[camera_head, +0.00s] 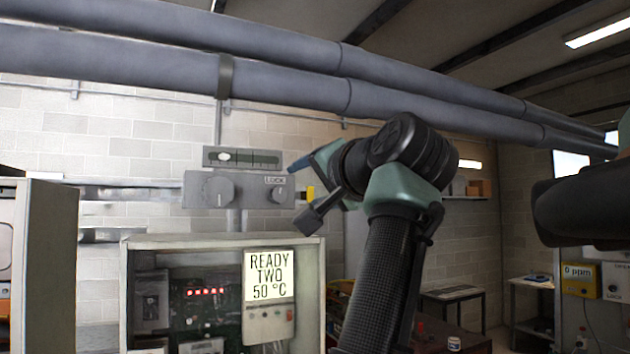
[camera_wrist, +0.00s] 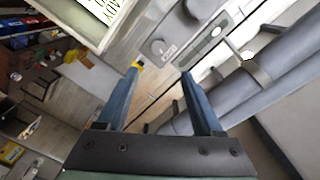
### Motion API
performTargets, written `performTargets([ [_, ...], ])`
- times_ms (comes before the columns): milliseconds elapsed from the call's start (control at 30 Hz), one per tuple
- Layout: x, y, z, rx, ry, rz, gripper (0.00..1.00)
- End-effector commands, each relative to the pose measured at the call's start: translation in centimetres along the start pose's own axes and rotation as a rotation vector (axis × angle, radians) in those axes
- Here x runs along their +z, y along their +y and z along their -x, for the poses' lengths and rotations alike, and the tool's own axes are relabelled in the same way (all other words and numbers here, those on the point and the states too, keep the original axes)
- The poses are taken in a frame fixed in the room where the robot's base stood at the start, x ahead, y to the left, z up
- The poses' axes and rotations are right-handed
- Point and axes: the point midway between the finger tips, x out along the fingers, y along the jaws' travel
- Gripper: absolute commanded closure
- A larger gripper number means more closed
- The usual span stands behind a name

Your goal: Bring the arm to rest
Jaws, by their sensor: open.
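My arm rises in the middle of the head view, dark and ribbed with green joints. My gripper (camera_head: 300,163) points left there, toward the grey wall panel (camera_head: 232,190) with a dial and a lock knob; one blue finger shows clearly and the other is mostly hidden. In the wrist view my gripper (camera_wrist: 160,70) has its two blue fingers spread apart with nothing between them. The panel (camera_wrist: 172,35) lies beyond the fingertips there, with a visible gap of wall.
Large grey pipes (camera_head: 300,80) run across above the arm. A table (camera_head: 452,294) and a yellow "0 ppm" meter (camera_head: 578,280) are at the right.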

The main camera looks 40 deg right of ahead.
Motion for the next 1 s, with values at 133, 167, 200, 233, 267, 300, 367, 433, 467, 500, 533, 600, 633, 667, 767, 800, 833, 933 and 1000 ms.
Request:
performTargets([
  [133, 0.1, 0.0, -0.1, 0.000, -0.001, 0.000, 0.32],
  [167, 0.1, 0.0, -0.1, 0.000, -0.001, 0.000, 0.32],
  [200, 0.1, 0.0, -0.1, 0.001, -0.001, 0.000, 0.32],
  [233, 0.1, 0.0, -0.1, 0.001, -0.001, 0.000, 0.32],
  [267, 0.1, 0.0, -0.1, 0.001, -0.001, 0.000, 0.32],
  [300, 0.1, 0.0, -0.1, 0.001, -0.001, 0.000, 0.32],
  [367, 0.1, 0.0, -0.1, 0.001, -0.001, 0.000, 0.32],
  [433, 0.1, 0.0, 0.0, 0.001, -0.001, 0.000, 0.32],
  [467, 0.1, 0.0, 0.0, 0.001, -0.001, 0.000, 0.32],
  [500, 0.1, 0.0, 0.0, 0.001, -0.001, 0.000, 0.32],
  [533, 0.1, 0.0, 0.0, 0.001, -0.001, 0.000, 0.32],
  [600, 0.6, 0.5, -0.2, 0.000, 0.007, 0.011, 0.32],
  [633, 1.1, 0.9, -0.3, 0.000, 0.018, 0.027, 0.32],
  [667, 1.8, 1.2, -0.3, -0.003, 0.033, 0.046, 0.32],
  [767, 4.8, 2.3, -0.2, -0.025, 0.106, 0.148, 0.32],
  [800, 6.4, 2.5, 0.0, -0.040, 0.142, 0.200, 0.32],
  [833, 7.7, 2.6, 0.3, -0.054, 0.169, 0.243, 0.32],
  [933, 12.3, 2.3, 1.9, -0.115, 0.260, 0.383, 0.32],
  [1000, 15.8, 1.7, 3.7, -0.170, 0.319, 0.474, 0.32],
])
